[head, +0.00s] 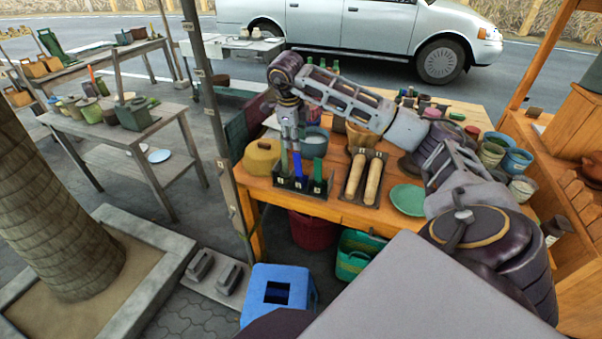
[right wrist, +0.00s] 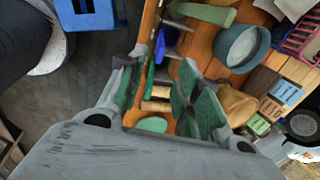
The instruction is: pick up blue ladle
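The blue ladle (head: 298,166) stands upright in a dark rack (head: 300,188) at the table's left front corner, between a left green handle (head: 284,163) and a right green handle (head: 318,170). My right gripper (head: 290,148) points down just above the rack, close over the blue ladle and left green handle. In the right wrist view my right gripper (right wrist: 157,72) is open, its green-padded fingers spread wide. A blue part, likely the ladle (right wrist: 160,47), shows near the fingertips; contact cannot be told. My left gripper is not in view.
A green plate (head: 408,199) lies farther right. A blue stool (head: 268,305) stands below.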

